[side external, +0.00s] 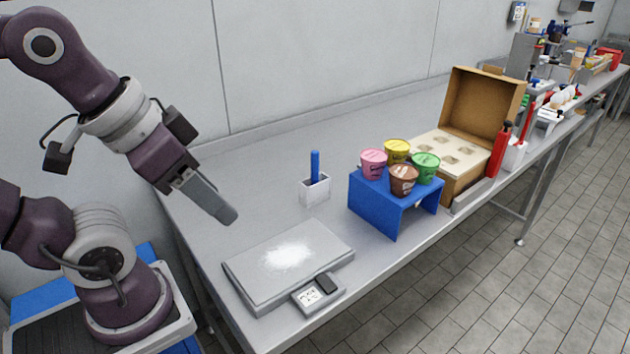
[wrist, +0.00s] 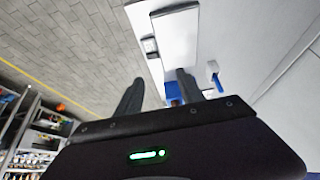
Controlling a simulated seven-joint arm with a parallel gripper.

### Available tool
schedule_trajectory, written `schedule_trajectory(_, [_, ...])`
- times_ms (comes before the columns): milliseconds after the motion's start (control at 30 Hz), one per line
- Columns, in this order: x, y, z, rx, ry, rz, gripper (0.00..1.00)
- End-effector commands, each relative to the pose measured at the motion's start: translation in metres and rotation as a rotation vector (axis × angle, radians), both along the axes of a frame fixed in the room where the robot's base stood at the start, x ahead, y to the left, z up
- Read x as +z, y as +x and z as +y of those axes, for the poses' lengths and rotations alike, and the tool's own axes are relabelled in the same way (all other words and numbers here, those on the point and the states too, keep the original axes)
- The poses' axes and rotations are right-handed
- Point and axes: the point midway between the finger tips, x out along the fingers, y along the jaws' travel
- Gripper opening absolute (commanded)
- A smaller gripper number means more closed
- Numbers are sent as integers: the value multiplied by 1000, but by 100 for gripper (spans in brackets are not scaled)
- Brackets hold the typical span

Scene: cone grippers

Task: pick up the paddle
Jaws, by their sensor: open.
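The paddle shows as an upright blue handle (side external: 315,165) standing in a small white holder (side external: 316,189) on the steel table. Its lower part is hidden inside the holder. In the wrist view the blue handle (wrist: 219,86) shows to the right of my fingers, with the white holder (wrist: 212,66) beside it. My gripper (side external: 227,214) is open and empty, to the left of the holder and above the table, apart from the paddle. In the wrist view my gripper (wrist: 158,90) shows two dark fingers spread apart.
A scale plate (side external: 320,245) with white powder lies in front of the holder. A blue stand (side external: 375,208) with several colored cups is to the right. An open cardboard box (side external: 485,105) and a red bottle (side external: 498,150) stand farther right. The table behind the holder is clear.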

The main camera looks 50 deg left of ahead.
Motion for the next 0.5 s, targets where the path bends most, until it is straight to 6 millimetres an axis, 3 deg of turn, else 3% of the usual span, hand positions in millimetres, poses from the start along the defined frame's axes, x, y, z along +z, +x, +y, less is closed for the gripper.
schedule_trajectory(67, [6,9,1,-30,16,13,45])
schedule_trajectory(133, [20,33,7,-121,60,49,45])
schedule_trajectory(200, [35,75,19,-273,126,101,45])
schedule_trajectory(300, [42,147,50,-540,224,183,45])
schedule_trajectory(367, [35,188,74,-709,275,227,45])
schedule_trajectory(500, [-13,271,140,-1121,364,316,45])
